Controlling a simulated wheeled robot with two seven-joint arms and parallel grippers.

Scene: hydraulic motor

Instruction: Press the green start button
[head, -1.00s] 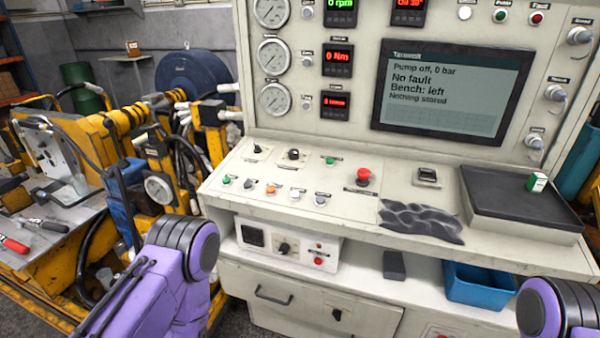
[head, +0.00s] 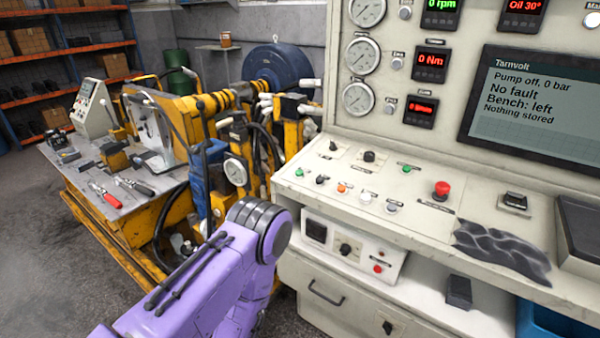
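The sloping control desk (head: 330,195) stands in the middle and right of the head view. One small green button (head: 299,172) is at its left end, and another green button (head: 406,168) sits further right, left of the red mushroom button (head: 441,190). Their labels are too small to read, so I cannot tell which is the start button. A purple link of my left arm stands in front of the desk's left end. Neither gripper is in view.
An orange button (head: 342,187) and several white buttons and dark knobs share the desk. A crumpled dark cloth (head: 500,250) lies at its front edge. A small box panel (head: 350,245) sits on the shelf below. The yellow test bench (head: 150,225) stands left, with open floor before it.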

